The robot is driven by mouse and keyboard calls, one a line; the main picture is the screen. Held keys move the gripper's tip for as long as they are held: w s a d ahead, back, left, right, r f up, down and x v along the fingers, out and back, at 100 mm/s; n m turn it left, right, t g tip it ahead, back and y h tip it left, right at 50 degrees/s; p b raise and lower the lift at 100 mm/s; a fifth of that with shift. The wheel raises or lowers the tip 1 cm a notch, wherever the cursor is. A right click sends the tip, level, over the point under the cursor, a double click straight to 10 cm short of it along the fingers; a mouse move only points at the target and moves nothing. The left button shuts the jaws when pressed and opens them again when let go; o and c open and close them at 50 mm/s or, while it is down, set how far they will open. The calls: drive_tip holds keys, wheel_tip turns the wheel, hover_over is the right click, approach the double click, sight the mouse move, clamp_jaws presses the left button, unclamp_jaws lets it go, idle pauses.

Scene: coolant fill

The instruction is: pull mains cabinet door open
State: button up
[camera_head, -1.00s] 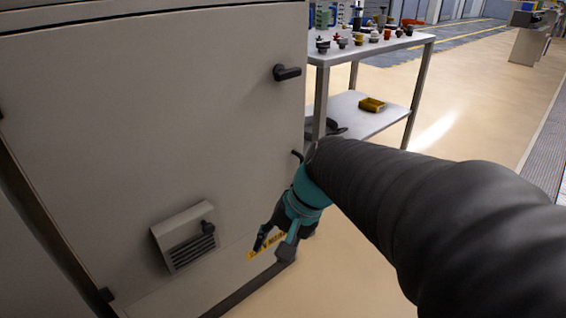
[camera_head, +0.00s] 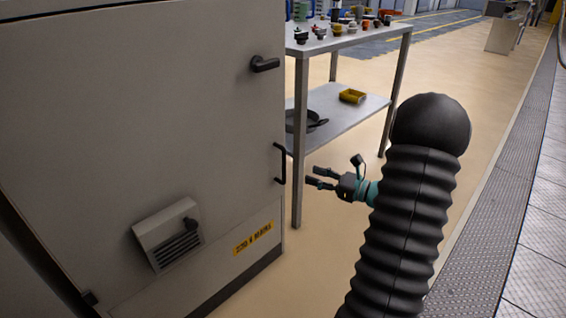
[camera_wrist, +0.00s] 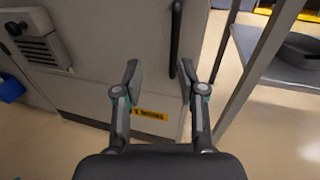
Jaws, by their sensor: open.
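The grey mains cabinet door (camera_head: 150,110) looks shut. A black vertical bar handle (camera_head: 281,163) stands at its right edge, above the yellow label (camera_head: 254,238). In the wrist view, the bar handle (camera_wrist: 175,38) shows beyond the open fingers (camera_wrist: 158,72), nearer the right finger. No contact shows.
A metal workbench (camera_head: 345,42) with small parts on top stands just behind and right of the cabinet. Its lower shelf (camera_head: 345,118) holds a yellow bin (camera_head: 352,96) and a dark pan-like object. A vented box (camera_head: 168,235) projects from the door. Open floor lies right of the cabinet.

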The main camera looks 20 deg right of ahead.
drive_tip(key=d+m+t, duration=0.1)
drive_tip(key=d, duration=0.1)
hover_over(284, 180)
drive_tip(key=shift+w+d+f+h, duration=0.15)
drive_tip(key=shift+w+f+h, duration=0.2)
drive_tip(key=shift+f+h, duration=0.05)
clamp_jaws()
